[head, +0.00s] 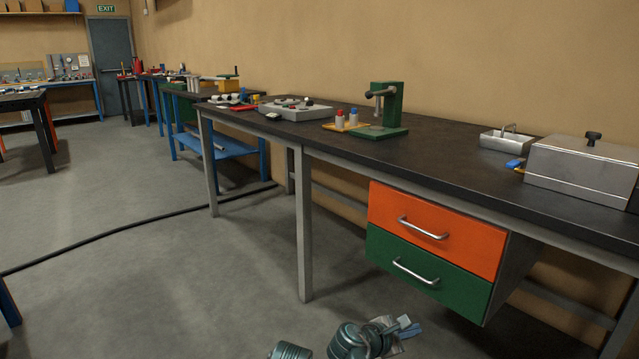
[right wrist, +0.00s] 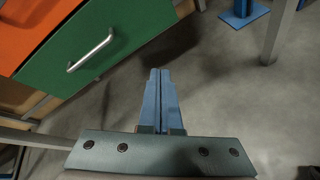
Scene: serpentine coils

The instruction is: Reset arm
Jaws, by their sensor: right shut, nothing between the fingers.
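My left gripper is in neither view.
The dark workbench (head: 330,146) carries a green press (head: 390,112), a metal box (head: 582,168) and a small tray (head: 505,141). Orange (head: 436,232) and green (head: 425,268) drawers hang below. A black cable (head: 130,231) crosses the floor. Floor at left is mostly clear.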

